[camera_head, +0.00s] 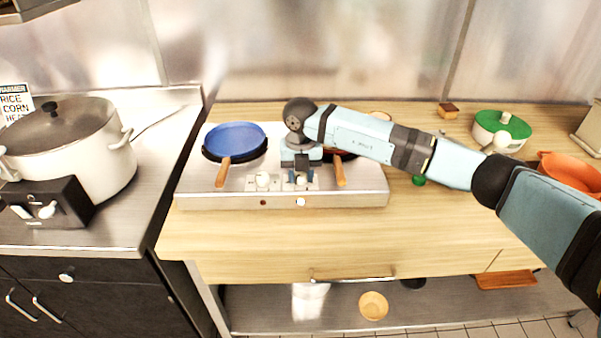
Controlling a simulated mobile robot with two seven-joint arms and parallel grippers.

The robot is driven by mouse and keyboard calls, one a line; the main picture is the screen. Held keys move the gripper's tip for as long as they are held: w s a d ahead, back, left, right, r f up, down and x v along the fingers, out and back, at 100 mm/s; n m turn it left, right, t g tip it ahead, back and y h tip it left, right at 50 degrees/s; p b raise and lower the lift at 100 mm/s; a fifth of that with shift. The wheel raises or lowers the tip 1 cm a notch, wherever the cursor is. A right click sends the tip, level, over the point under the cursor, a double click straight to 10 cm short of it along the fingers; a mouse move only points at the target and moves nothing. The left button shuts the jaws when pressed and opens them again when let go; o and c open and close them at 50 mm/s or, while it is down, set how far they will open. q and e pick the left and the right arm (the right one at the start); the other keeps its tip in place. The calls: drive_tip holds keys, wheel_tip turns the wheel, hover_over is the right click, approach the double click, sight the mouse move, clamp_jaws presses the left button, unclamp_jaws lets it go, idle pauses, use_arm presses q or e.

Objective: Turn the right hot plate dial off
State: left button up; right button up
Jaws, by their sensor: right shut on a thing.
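The hot plate (330,201) is a steel unit on the wooden counter with two dials on its front. The left dial (263,180) is white and uncovered. The right dial (301,180) is partly hidden between my fingers. My right gripper (301,177) reaches down from above and is shut on the right dial. Below the dials, the right indicator light (301,202) looks bright and the left one (263,202) looks dark red. My left gripper is not in view.
A blue pan (235,137) sits on the left burner; its wooden handle points forward. A second pan's handle (340,171) is just right of my gripper. A large pot (75,145) stands left, a green-lidded pot (501,129) and orange pot (572,172) right. The front counter is clear.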

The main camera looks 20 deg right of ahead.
sight(300, 174)
drive_tip(key=m+p, duration=0.1)
drive_tip(key=m, duration=0.5)
drive_tip(key=shift+r, duration=0.1)
drive_tip(key=shift+m+p, duration=0.35)
drive_tip(key=shift+m, duration=1.25)
drive_tip(key=o, duration=0.9)
wheel_tip(300, 174, up, 14)
drive_tip(key=shift+f+b, duration=0.15)
drive_tip(key=shift+b, duration=0.4)
